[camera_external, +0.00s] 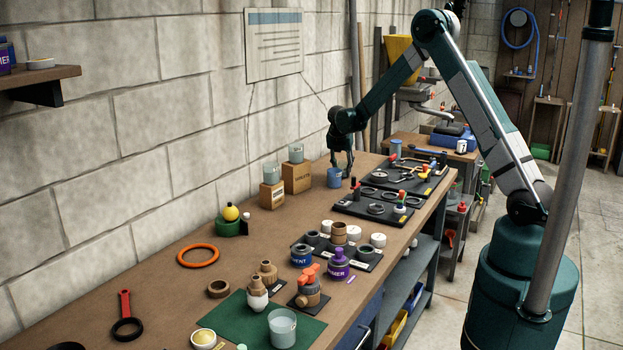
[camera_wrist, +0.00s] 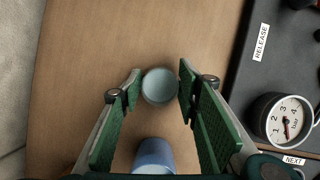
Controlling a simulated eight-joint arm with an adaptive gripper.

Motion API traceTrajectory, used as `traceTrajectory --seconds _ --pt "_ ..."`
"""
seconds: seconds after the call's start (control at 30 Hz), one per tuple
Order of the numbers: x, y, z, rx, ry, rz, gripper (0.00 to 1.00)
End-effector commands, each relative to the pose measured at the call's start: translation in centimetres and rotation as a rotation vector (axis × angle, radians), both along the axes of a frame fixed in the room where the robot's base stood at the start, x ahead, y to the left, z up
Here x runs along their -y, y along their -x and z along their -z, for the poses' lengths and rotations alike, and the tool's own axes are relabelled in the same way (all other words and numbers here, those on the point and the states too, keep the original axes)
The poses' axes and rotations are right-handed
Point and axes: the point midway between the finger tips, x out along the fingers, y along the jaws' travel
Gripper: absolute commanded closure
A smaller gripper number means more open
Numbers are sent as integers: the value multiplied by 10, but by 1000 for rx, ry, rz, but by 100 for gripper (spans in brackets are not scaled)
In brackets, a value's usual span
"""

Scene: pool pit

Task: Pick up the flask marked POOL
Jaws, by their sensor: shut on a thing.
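My gripper (camera_external: 345,172) is low over the far part of the bench in the external view. In the wrist view its green-padded fingers (camera_wrist: 160,88) are shut on a round, pale grey-blue flask (camera_wrist: 160,87), seen from above between the fingertips. No POOL marking is readable on it, and I cannot tell if it is off the bench. A blue cup (camera_wrist: 153,155) stands next to it at the bottom of the wrist view; it also shows beside the fingers in the external view (camera_external: 334,178). Similar glass vessels stand on two cartons (camera_external: 272,172) and on a green mat (camera_external: 282,327).
A dark tray with a RELEASE label (camera_wrist: 262,45) and a dial gauge (camera_wrist: 283,121) lies right of the gripper. Black tool mats (camera_external: 376,205) run along the bench's right side. The stone wall borders the left. Bare wood (camera_external: 255,245) lies mid-bench.

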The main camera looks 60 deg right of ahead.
Motion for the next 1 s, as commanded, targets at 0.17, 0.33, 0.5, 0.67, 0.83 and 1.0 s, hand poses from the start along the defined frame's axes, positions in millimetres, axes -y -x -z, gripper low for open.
traceTrajectory --seconds 0.17,0.33,0.5,0.67,0.83,1.0 --pt "0 0 -13 0 0 0 80" --pt "0 0 -35 0 0 0 80" --pt "0 0 -62 0 0 0 80" --pt "0 0 -83 0 0 0 80" --pt "0 0 -95 0 0 0 80" --pt "0 0 -98 0 0 0 80"
